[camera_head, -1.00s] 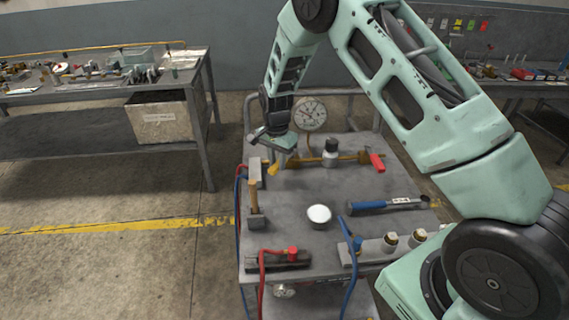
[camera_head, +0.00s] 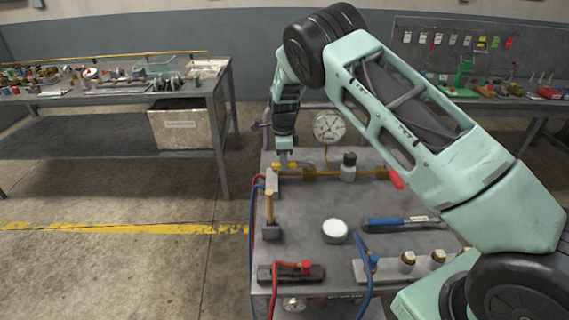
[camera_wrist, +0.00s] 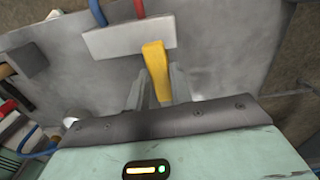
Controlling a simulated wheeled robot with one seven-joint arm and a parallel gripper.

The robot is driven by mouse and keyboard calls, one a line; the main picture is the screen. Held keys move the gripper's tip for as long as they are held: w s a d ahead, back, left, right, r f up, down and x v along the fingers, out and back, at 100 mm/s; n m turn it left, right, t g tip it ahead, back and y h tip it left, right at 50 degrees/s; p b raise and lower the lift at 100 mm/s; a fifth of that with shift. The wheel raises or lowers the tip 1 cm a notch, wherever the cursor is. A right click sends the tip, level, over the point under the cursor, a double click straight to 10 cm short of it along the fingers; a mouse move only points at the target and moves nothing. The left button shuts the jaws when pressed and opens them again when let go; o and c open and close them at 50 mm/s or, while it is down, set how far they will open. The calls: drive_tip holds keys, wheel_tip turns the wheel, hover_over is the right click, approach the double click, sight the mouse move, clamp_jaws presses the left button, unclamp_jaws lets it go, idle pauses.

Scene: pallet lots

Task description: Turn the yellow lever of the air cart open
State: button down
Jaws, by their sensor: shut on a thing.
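The air cart (camera_head: 300,208) stands in front of me with a grey top. Its yellow lever (camera_wrist: 155,68) shows between my fingers in the wrist view, its wide end beside a pale block with a red and a blue hose. In the head view the lever (camera_head: 291,165) shows only as a small yellow piece at the far left of the cart, partly hidden by my gripper (camera_head: 284,162). My gripper points down and is shut on the lever.
A round gauge (camera_head: 329,126) stands behind the cart top. A hammer (camera_head: 269,208), a white round lid (camera_head: 335,230), a blue-handled tool (camera_head: 385,223) and a red handle (camera_head: 397,179) are on the cart. A workbench (camera_head: 100,97) stands at left, with clear floor between.

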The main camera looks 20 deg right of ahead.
drive_tip(key=shift+w+m, duration=0.35)
drive_tip(key=shift+m, duration=0.05)
drive_tip(key=shift+d, duration=0.1)
drive_tip(key=c, duration=1.2)
unclamp_jaws()
drive_tip(key=shift+c, duration=0.2)
drive_tip(key=shift+r, duration=0.15)
wheel_tip(320, 180, up, 17)
drive_tip(key=b, duration=0.2)
drive_tip(key=shift+r, duration=0.1)
